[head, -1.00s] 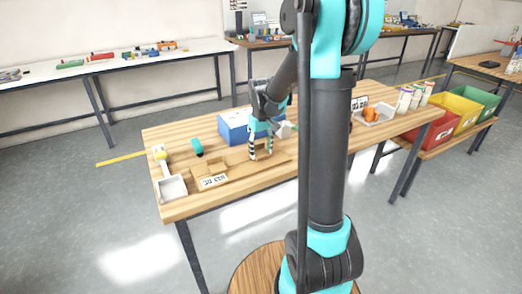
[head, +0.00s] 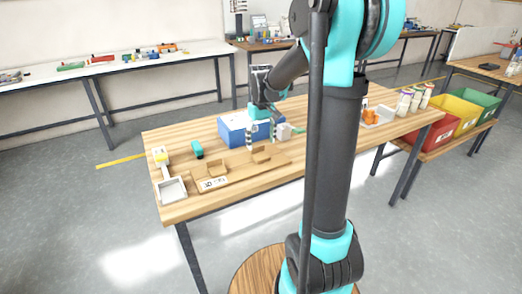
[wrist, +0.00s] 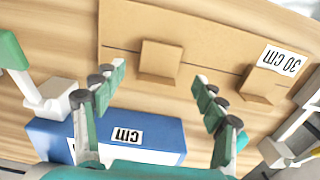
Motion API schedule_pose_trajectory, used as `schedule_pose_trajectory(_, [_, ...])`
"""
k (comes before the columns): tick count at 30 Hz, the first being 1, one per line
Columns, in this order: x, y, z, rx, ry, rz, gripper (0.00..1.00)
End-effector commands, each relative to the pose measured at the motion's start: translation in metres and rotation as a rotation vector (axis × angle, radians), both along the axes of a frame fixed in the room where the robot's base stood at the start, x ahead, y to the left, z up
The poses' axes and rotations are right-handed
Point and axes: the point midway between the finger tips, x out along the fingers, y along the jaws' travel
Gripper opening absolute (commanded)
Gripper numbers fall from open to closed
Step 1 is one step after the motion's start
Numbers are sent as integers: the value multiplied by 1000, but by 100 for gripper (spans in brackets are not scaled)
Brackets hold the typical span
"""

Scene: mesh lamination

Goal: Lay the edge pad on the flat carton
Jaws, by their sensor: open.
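The flat carton (head: 235,178) is a brown sheet lying on the wooden table, with a "30 cm" label; it also shows in the wrist view (wrist: 125,28). One brown folded edge pad (head: 262,154) lies on the carton's right part in the head view; it is near the middle of the wrist view (wrist: 160,62). A second brown edge pad (head: 217,168) sits on the carton near the label and also shows in the wrist view (wrist: 257,84). My gripper (head: 261,138) is open and empty above the carton's far side, its fingers spread apart in the wrist view (wrist: 160,82).
A blue box (head: 235,128) with a "cm" label stands behind the carton. A teal tool (head: 197,149) and a white tray (head: 172,189) are on the left. A white tray with orange items (head: 378,116) and several jars (head: 404,102) stand at the right.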

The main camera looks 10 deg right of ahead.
Motion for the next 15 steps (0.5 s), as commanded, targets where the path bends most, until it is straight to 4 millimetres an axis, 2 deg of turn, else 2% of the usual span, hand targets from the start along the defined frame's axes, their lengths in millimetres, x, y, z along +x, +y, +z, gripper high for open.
schedule_pose_trajectory(1, [-1, 0, 11, 0, 0, 0, 71])
schedule_pose_trajectory(6, [-1, 0, 42, 0, 0, 0, 71])
schedule_pose_trajectory(12, [0, 0, 62, 0, 0, 0, 71])
schedule_pose_trajectory(15, [-4, -1, 64, 1, -6, -5, 71])
